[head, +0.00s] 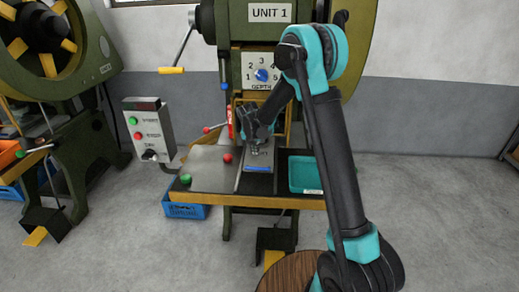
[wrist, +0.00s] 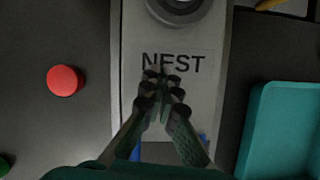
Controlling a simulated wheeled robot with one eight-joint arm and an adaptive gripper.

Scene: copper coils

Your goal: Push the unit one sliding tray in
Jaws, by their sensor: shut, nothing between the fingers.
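The unit one machine (head: 262,75) is green, with a "UNIT 1" sign and a depth dial. Its sliding tray (head: 258,172) is a narrow grey plate with a blue front edge, lying on the machine's table. In the wrist view the tray (wrist: 215,100) bears the word "NEST" and a round dark-centred seat at the top. My gripper (head: 256,150) is over the tray in the head view. In the wrist view my gripper (wrist: 163,75) is shut and empty, its fingertips over the "NEST" label. I cannot tell whether the fingers touch the tray.
A red button (head: 227,158) and a green button (head: 186,179) are on the table left of the tray. A teal bin (head: 303,174) is to its right. A control box (head: 148,130) stands at left. A blue crate (head: 184,207) is on the floor below.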

